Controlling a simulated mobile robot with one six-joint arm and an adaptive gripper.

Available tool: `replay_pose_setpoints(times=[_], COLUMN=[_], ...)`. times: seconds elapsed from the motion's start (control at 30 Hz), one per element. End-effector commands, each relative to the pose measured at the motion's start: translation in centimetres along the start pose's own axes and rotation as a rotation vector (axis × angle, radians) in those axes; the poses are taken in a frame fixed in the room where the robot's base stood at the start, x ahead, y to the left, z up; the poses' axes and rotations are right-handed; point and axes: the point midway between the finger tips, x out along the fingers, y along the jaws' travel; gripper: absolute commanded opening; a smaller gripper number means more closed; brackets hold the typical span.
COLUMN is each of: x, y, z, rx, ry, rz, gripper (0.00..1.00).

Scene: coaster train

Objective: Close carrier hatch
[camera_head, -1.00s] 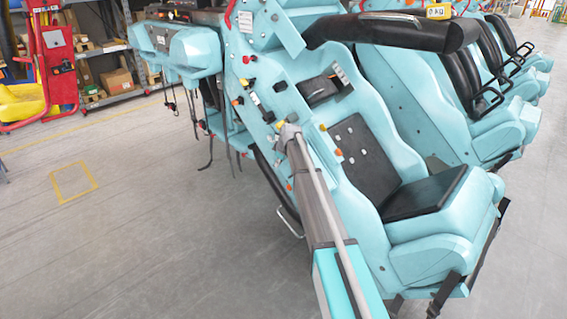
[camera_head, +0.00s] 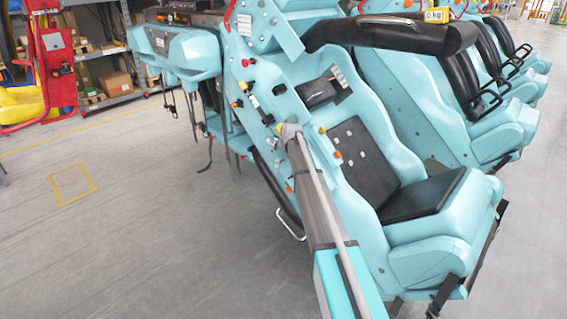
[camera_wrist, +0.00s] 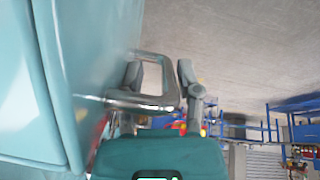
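In the wrist view, my gripper (camera_wrist: 160,76) is at a metal loop handle (camera_wrist: 152,56) that stands out from a smooth teal panel (camera_wrist: 85,40). The two dark fingers are apart. The left finger is inside the loop and the right finger is outside it, with the loop's right bar between them. Whether a finger touches the bar is unclear. I cannot tell for sure which panel is the carrier hatch. In the head view, the teal carrier (camera_head: 395,150) with black seat pads fills the middle. My gripper is not visible there.
My arm crosses in front of the seat in the head view. A bent metal bar (camera_head: 291,226) shows low on the carrier's left side. Straps (camera_head: 208,150) hang farther left. The grey floor (camera_head: 120,240) at left is clear. Shelves (camera_head: 105,75) and a red stand (camera_head: 52,60) are behind.

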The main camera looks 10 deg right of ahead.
Motion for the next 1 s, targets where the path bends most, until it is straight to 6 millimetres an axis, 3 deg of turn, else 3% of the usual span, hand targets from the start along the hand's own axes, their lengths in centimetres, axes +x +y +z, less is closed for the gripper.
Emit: replay_pose_setpoints(times=[0.37,1.0], x=[-0.3,-3.5], y=[0.1,0.1], z=[0.0,0.0], rx=[0.0,0.0], ry=[0.0,-0.001], rz=[0.002,0.001], gripper=[0.51,0.51])
